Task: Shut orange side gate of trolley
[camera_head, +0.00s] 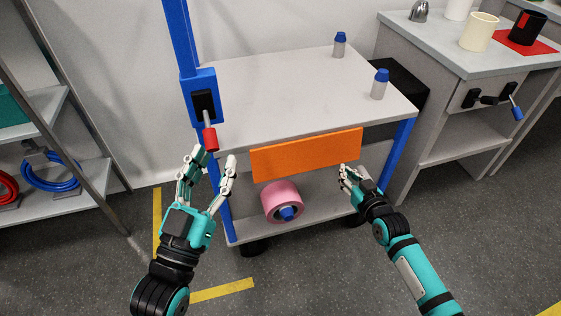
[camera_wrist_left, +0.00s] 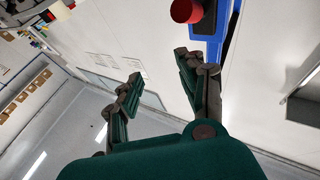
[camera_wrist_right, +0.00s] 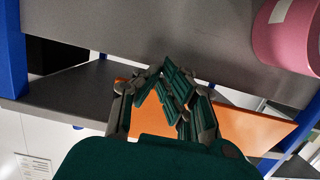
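The orange side gate (camera_head: 305,156) is a flat panel along the near side of the grey trolley (camera_head: 290,95), just below its top. Its tilt is hard to judge. My right gripper (camera_head: 349,172) is at the gate's right end, by its lower edge. In the right wrist view my right gripper (camera_wrist_right: 164,75) has its fingertips together, with the orange gate (camera_wrist_right: 255,128) behind the fingers; I see nothing held between them. My left gripper (camera_head: 210,158) is open and empty, left of the gate, just below a red-ended handle (camera_head: 210,139). The handle also shows in the left wrist view (camera_wrist_left: 185,10).
A pink roll (camera_head: 281,199) lies on the trolley's lower shelf. Two blue-capped bottles (camera_head: 379,86) (camera_head: 340,45) stand on its top. A bench (camera_head: 455,60) with mugs and a vise handle stands at right, a shelf rack (camera_head: 65,200) at left. Floor in front is clear.

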